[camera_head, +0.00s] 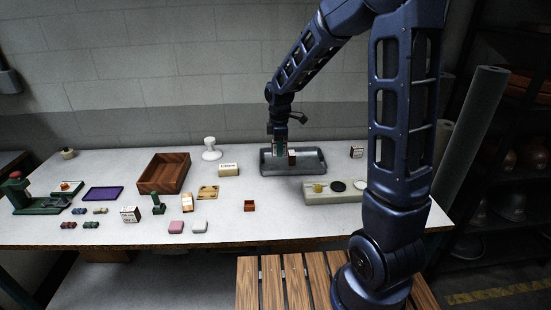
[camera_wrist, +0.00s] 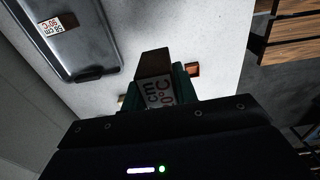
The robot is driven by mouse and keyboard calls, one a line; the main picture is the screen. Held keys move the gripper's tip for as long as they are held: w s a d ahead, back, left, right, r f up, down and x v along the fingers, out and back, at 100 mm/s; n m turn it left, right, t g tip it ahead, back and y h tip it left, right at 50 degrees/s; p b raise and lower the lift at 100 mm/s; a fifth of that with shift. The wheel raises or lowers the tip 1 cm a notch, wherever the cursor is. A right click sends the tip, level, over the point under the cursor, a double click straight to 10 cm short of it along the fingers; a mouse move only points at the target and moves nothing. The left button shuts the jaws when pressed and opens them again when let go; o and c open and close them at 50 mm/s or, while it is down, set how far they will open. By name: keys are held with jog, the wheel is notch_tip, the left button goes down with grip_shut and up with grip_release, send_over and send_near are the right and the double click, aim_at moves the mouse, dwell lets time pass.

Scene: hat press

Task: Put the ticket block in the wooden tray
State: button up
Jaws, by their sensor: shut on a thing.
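My gripper (camera_head: 280,150) is over the grey tray area at the back in the head view. In the wrist view my gripper (camera_wrist: 160,88) is shut on a ticket block (camera_wrist: 154,64), with a brown wooden face and a white face with "cm" and "°C" print. The wooden tray (camera_head: 158,189) is an open brown box on the table, left of my gripper, and looks empty. A small block (camera_head: 292,158) shows beside the fingers in the head view; I cannot tell if it is the held one. A similar printed block (camera_wrist: 58,27) shows in the grey tray.
The grey tray (camera_head: 318,168) lies under and beside my gripper. A white knob-topped stand (camera_head: 210,150) and a cream block (camera_head: 229,170) stand between it and the wooden tray. Other printed blocks (camera_head: 130,214) (camera_head: 357,152), a small orange box (camera_head: 250,205) and a pale palette (camera_head: 320,196) are nearby.

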jog(key=shift+r, duration=0.4)
jog(key=shift+w+a, duration=0.1)
jog(key=w+a+r, duration=0.2)
jog(key=w+a, duration=0.5)
jog(key=a, duration=0.4)
send_over(171, 175)
jog(key=s+d, duration=0.2)
jog(key=s, duration=0.2)
jog(key=f, duration=2.1)
jog(key=shift+s+a+f, duration=0.1)
jog(key=shift+s+a, duration=0.05)
jog(key=shift+s, duration=0.05)
jog(key=shift+f, duration=0.1)
jog(key=o, duration=1)
